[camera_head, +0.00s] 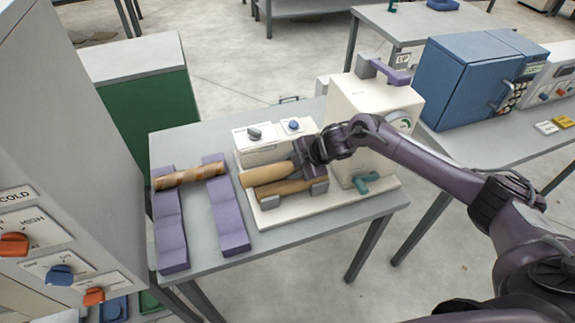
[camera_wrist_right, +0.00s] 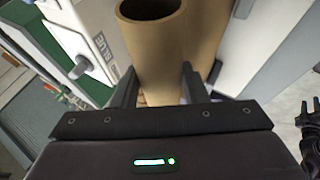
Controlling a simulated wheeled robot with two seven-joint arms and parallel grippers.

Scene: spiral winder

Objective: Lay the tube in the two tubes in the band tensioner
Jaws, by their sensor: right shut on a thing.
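My right gripper (camera_head: 303,152) is over the band tensioner (camera_head: 375,108), shut on a plain tan tube (camera_head: 265,175). The held tube also shows between the two fingers in the right wrist view (camera_wrist_right: 155,50), with its hollow end toward the top. A second tan tube (camera_head: 292,189) lies beside it at the machine's front, between grey end blocks. I cannot tell whether the held tube touches the machine or the other tube. A tube wrapped in brown and tan stripes (camera_head: 190,176) lies across two purple stepped supports (camera_head: 230,215) on the left.
A grey table (camera_head: 300,235) carries the supports and the machine, with a bare strip along its front. A large grey cabinet with coloured knobs (camera_head: 60,150) stands close at the left. A blue box-shaped machine (camera_head: 470,85) stands on another table at the right.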

